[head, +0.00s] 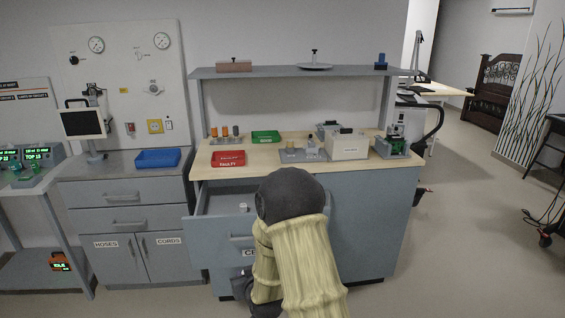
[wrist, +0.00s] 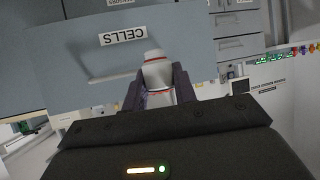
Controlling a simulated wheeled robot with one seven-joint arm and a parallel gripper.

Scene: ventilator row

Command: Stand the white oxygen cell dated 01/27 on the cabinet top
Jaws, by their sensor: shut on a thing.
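In the wrist view my gripper (wrist: 158,92) is shut on a white cell (wrist: 155,72) with red bands, held between its two dark fingers. No date can be read on it. In the head view my arm hides the gripper and the held cell. The drawer (head: 222,203) below the wooden top stands open, with a small white item (head: 243,207) inside. The wooden cabinet top (head: 205,170) has bare patches around its trays and devices.
A shelf (head: 270,72) spans above. A blue tray (head: 158,158) sits on the grey cabinet to the left.

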